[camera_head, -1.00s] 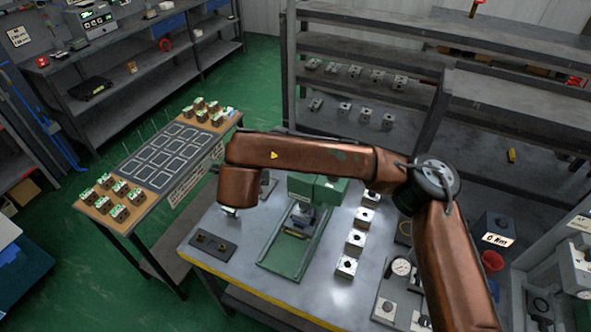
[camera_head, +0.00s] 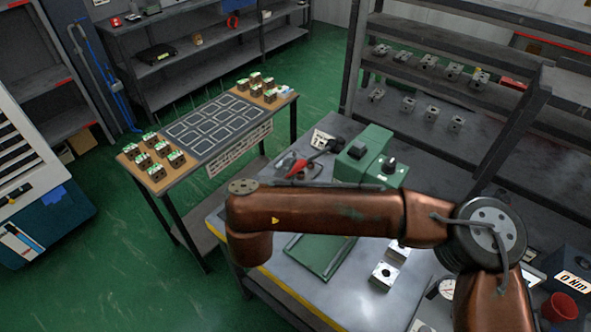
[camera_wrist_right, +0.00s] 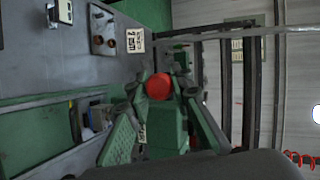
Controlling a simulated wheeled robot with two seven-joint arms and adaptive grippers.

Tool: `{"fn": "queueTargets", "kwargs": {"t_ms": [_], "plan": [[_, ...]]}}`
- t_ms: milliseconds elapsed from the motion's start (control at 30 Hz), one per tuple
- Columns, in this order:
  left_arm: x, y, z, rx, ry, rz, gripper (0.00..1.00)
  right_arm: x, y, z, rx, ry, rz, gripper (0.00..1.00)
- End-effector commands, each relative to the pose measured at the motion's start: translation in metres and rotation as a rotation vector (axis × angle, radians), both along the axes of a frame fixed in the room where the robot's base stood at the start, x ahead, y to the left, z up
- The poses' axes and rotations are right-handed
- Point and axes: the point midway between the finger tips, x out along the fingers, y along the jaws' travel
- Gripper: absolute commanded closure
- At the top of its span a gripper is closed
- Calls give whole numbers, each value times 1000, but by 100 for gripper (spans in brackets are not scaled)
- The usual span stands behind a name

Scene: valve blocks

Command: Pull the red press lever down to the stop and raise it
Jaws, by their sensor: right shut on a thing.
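The green press (camera_head: 368,158) stands on the grey workbench, its green base plate (camera_head: 322,258) partly behind my right arm. A red part with a dark bar (camera_head: 299,168), apparently the press lever, shows left of the press head, just above my arm. In the right wrist view, the round red knob (camera_wrist_right: 159,87) of the lever sits between the fingers of my right gripper (camera_wrist_right: 163,92), which is shut on it. The right fingers are hard to make out in the head view. My left gripper is not in view.
Metal valve blocks (camera_head: 384,275) stand on the bench right of the base plate. A side table (camera_head: 215,125) with a marked grid and green-topped blocks is at the left. Grey shelving (camera_head: 450,100) stands behind the bench.

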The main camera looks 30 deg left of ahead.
Motion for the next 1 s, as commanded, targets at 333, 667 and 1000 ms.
{"fn": "queueTargets", "kwargs": {"t_ms": [333,667,1000], "plan": [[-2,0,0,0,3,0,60,-4,0,-8,-12,13,7,75],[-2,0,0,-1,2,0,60,-2,-1,-5,-7,8,2,63],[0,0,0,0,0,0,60,-23,-5,5,-7,5,5,63]]}}
